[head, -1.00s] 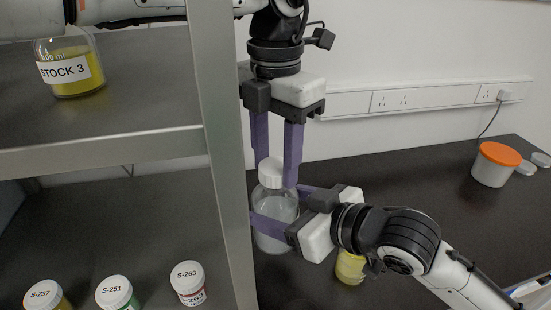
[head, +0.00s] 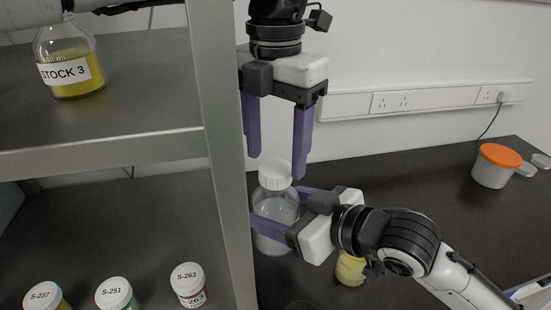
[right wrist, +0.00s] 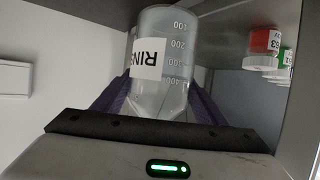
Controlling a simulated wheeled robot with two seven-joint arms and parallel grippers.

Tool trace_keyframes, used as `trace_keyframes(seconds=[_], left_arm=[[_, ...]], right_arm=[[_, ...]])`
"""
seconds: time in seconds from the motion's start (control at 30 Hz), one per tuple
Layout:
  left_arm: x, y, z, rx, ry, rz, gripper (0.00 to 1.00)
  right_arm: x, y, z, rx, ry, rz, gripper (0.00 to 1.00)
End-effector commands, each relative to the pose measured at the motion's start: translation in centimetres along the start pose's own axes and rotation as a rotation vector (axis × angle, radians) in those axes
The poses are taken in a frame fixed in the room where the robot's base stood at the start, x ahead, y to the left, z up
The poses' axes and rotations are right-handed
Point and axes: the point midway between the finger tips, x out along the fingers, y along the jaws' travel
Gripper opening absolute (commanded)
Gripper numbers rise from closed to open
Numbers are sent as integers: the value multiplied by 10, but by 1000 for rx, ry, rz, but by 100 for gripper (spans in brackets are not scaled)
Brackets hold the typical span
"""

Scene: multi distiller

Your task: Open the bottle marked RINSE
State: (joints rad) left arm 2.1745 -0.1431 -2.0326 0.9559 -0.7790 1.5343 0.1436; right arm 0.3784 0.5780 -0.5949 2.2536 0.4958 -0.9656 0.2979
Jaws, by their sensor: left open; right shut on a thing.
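A clear bottle (head: 270,218) with a white screw cap (head: 275,176) stands upright on the dark bench, just right of the shelf post. In the right wrist view the bottle (right wrist: 168,85) has a label (right wrist: 150,58), seen upside down, with the letters RINS showing. The cap sits on the neck; I cannot tell whether it is loose. My right gripper (head: 280,209) is shut on the bottle's body from the right. My left gripper (head: 277,155) points down over the cap, open and empty, its fingers spread wider than the cap and their tips near its top.
A metal shelf post (head: 222,150) stands close to the left of the bottle. A yellow container (head: 350,268) is below my right arm. An orange-lidded tub (head: 495,165) stands far right.

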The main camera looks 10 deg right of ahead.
Motion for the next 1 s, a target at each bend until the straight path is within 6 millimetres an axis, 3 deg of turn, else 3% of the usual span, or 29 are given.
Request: trace_keyframes(seconds=[0.1, 0.33, 0.7, 0.87, 1.0], left_arm=[[-15, 0, 1, -1, -3, 0, 59], [-23, 0, 0, 41, 0, -1, 56], [-49, -1, 0, 551, 1, -1, 56], [-53, -1, 0, 672, 2, -2, 56], [-42, 0, -1, 696, 5, -2, 56]], right_arm=[[-1, 0, -4, -2, 9, 0, 3], [-1, 0, -4, -2, 9, 0, 3], [-1, 0, -4, -2, 9, 0, 3], [-1, 0, -4, -2, 9, 0, 3], [-1, 0, -4, -2, 9, 0, 3]])
